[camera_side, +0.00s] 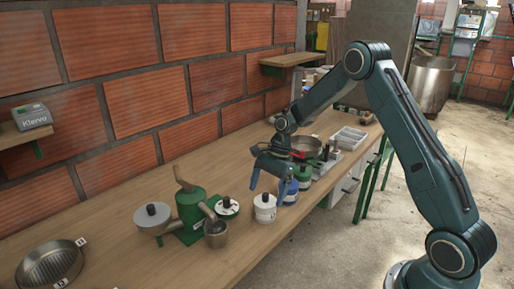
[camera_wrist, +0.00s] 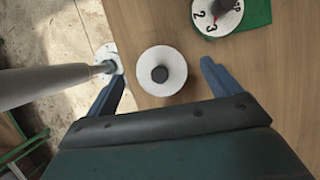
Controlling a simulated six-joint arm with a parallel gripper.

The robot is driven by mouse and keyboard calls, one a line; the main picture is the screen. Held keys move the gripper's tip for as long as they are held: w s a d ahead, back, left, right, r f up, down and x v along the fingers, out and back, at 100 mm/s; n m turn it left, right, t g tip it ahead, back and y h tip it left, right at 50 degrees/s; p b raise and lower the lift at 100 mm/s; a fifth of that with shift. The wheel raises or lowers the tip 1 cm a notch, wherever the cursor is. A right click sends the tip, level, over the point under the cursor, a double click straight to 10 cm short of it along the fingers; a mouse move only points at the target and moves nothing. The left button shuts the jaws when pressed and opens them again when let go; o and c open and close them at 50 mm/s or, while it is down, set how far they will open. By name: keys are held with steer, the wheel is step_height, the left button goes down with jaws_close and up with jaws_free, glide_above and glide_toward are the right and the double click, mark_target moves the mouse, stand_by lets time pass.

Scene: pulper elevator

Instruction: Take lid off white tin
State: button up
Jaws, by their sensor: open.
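The white tin (camera_side: 265,210) stands upright on the wooden bench near its front edge. Its round white lid (camera_wrist: 160,88), with a dark knob (camera_wrist: 160,73) in the middle, is on it. My gripper (camera_side: 269,188) is open and points down above the tin. In the wrist view my gripper (camera_wrist: 162,69) has one blue finger on each side of the lid, with space on both sides. The fingers appear apart from the lid. How high the fingertips are above the lid is hard to tell.
A green pulper (camera_side: 190,212) with a metal cup (camera_side: 216,236) stands left of the tin. A numbered dial (camera_wrist: 216,16) lies close by. Blue-white (camera_side: 289,195) and green (camera_side: 303,180) tins stand close on the right. A round metal dish (camera_side: 48,264) sits far left.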

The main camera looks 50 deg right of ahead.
mark_target(266, 194)
steer(key=shift+x, duration=0.9)
steer(key=c, duration=1.1)
steer(key=shift+o, duration=0.2)
steer(key=shift+r, duration=0.15)
step_height(266, 194, up, 20)
